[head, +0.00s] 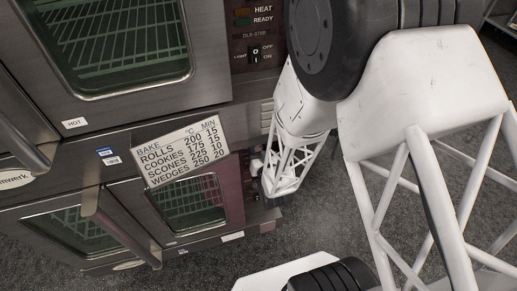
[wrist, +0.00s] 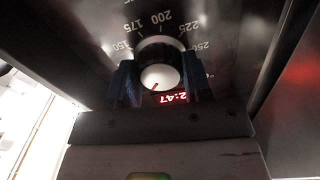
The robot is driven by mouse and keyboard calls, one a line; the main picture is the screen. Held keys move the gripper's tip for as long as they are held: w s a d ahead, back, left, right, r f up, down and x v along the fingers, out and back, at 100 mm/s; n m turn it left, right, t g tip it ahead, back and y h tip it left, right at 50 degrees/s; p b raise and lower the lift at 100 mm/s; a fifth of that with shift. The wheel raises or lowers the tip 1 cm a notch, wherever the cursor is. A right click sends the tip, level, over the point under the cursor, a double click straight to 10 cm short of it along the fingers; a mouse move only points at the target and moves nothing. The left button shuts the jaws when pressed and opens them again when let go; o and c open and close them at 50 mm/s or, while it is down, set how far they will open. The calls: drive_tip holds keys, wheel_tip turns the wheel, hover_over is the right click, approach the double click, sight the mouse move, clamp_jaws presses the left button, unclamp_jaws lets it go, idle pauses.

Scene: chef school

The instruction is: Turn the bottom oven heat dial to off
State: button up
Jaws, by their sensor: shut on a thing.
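In the wrist view, the heat dial (wrist: 160,77) is a round knob with a pale face and a dark rim. Numbers from 150 to 250 curve around its upper side. A small red mark shows low on its face. My gripper (wrist: 158,68) has its two blue fingers on either side of the dial, shut on it. In the head view, the bottom oven (head: 168,204) stands at lower left, and my gripper (head: 257,166) is at the right edge of its front. My arm hides most of its control panel, and the dial cannot be made out there.
A baking chart (head: 181,155) hangs between the ovens. Grey carpet (head: 215,262) lies in front.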

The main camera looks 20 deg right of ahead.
drive_tip(key=n, duration=0.8)
drive_tip(key=shift+n, duration=0.3)
idle(0.4)
drive_tip(key=o, duration=0.9)
drive_tip(key=s, duration=0.7)
drive_tip(key=shift+s, duration=0.4)
drive_tip(key=shift+w, duration=0.1)
